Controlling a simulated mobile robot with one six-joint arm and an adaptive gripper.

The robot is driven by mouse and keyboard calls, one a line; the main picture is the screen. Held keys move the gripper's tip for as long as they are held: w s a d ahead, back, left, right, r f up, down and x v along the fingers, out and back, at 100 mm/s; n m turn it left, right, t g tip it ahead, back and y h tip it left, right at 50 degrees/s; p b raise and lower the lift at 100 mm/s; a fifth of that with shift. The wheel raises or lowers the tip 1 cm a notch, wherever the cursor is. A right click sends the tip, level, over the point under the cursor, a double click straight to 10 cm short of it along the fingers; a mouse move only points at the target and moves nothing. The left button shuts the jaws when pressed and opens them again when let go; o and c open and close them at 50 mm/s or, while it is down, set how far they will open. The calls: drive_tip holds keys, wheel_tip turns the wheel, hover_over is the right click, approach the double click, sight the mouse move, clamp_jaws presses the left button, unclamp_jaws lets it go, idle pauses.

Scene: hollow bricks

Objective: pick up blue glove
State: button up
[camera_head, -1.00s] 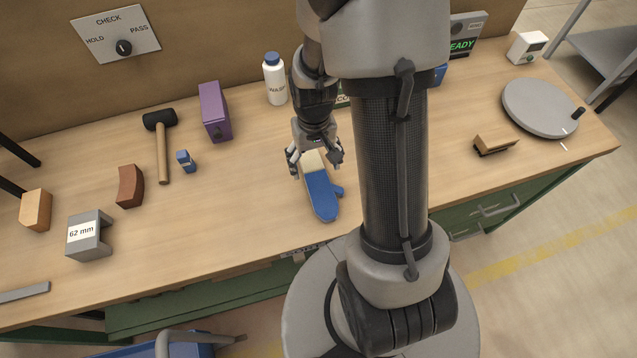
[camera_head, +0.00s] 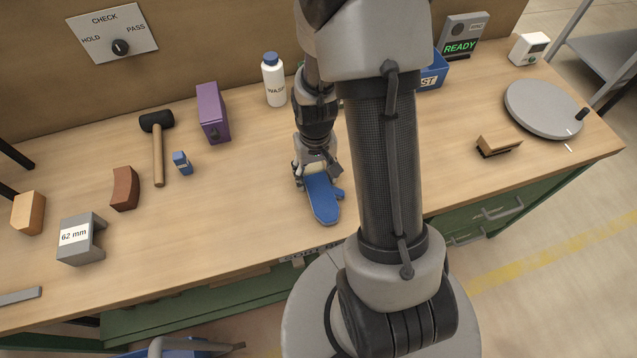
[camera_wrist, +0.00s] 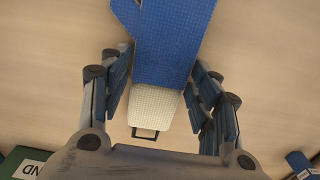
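The blue glove (camera_head: 322,200) lies flat on the workbench in the head view, its thumb to the right. In the wrist view the blue glove (camera_wrist: 172,45) runs up out of the top edge, and its cream cuff (camera_wrist: 155,106) is nearest to me. My gripper (camera_head: 315,172) is down at the cuff end in the head view and hides most of the cuff. In the wrist view my gripper (camera_wrist: 161,65) is open, with a finger on each side of the glove. Narrow gaps show beside the cuff, so the fingers do not appear closed on it.
A white bottle (camera_head: 274,82) and a purple box (camera_head: 213,113) stand behind to the left. A small blue object (camera_head: 181,162), a mallet (camera_head: 158,150) and a grey block (camera_head: 80,240) lie further left. A blue bin (camera_head: 433,72) is behind my arm. The bench around the glove is clear.

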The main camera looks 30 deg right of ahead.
drive_tip(key=c, duration=0.6)
drive_tip(key=shift+c, duration=0.2)
